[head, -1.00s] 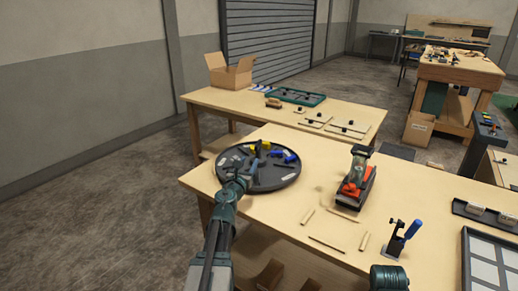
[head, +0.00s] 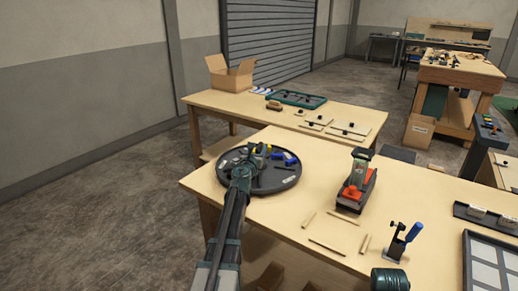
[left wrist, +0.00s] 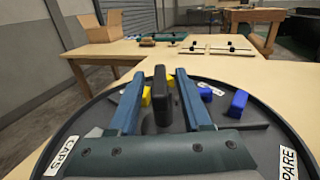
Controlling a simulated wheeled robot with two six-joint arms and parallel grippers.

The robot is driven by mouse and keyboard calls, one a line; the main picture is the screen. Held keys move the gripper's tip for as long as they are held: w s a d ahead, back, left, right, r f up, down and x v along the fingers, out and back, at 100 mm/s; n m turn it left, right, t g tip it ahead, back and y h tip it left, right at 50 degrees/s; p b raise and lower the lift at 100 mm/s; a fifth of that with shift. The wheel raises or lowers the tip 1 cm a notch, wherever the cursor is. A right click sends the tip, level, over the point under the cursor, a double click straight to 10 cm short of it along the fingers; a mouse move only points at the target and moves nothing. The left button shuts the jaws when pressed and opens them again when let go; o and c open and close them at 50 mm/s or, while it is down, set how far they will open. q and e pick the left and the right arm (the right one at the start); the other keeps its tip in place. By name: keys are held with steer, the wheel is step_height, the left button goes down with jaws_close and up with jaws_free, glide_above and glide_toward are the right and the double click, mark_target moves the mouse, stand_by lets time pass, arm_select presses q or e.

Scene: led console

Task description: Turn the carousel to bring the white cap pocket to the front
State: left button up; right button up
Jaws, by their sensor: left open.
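The carousel (head: 283,186) is a dark round tray on the near table's left corner, with a raised rim. In the left wrist view, a label reading CAPS (left wrist: 62,157) is on the near left and a partly cut-off one reading "PARE" (left wrist: 288,161) on the near right. Blue blocks (left wrist: 239,102) and yellow blocks (left wrist: 146,96) lie on it. I cannot make out white caps. My left gripper (left wrist: 158,100) is open over the carousel, with an upright black post (left wrist: 162,90) showing between its fingers; contact cannot be told.
A red and grey sander (head: 356,184) and a blue-handled clamp (head: 403,240) stand to the right on the table. Thin wooden strips (head: 328,246) lie between. A second table behind holds a cardboard box (head: 230,75) and a green tray (head: 296,98).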

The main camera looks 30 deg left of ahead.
arm_select(q)
steer(key=shift+w, duration=0.15)
jaws_close()
stand_by(1.4)
